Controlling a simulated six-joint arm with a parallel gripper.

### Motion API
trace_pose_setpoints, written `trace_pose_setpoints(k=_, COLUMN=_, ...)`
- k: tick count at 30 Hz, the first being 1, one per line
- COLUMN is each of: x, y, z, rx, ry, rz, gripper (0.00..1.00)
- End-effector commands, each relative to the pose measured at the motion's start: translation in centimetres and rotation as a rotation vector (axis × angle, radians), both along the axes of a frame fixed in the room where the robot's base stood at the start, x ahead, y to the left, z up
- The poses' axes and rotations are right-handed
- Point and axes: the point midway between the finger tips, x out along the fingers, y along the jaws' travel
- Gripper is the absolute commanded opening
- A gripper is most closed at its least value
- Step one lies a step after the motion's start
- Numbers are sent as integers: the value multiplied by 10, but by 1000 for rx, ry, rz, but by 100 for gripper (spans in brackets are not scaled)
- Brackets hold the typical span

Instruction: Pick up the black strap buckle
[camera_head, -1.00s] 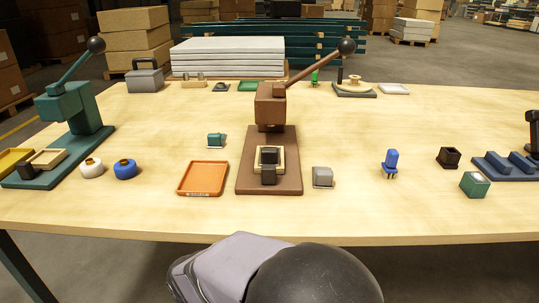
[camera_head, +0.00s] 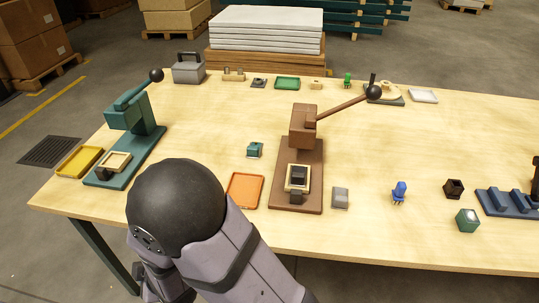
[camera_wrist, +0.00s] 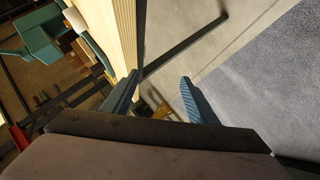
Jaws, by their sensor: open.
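I cannot tell for certain which thing is the black strap buckle. A small dark flat piece (camera_head: 258,83) lies at the back of the table. A black block (camera_head: 298,174) sits in the frame on the brown press (camera_head: 311,150), and another small dark piece (camera_head: 103,174) is at the teal press's front end. In the wrist view my gripper (camera_wrist: 159,86) is open with nothing between its two blue fingers. It is beyond the table's edge, with floor below. In the head view my arm covers part of the table's front left.
The teal press (camera_head: 140,135) stands left, with a yellow tray (camera_head: 79,162) beside it. An orange tray (camera_head: 244,190), a grey block (camera_head: 340,197) and a blue piece (camera_head: 399,192) lie near the front. The table's middle is mostly clear.

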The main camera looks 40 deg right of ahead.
Motion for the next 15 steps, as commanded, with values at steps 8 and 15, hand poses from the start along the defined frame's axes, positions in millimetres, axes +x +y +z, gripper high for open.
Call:
trace_pose_setpoints(k=8, x=47, y=-118, z=133, rx=216, ry=-375, rz=-401, gripper=53)
trace_pose_setpoints(k=15, x=19, y=-275, z=165, rx=473, ry=-515, rz=-809, gripper=53)
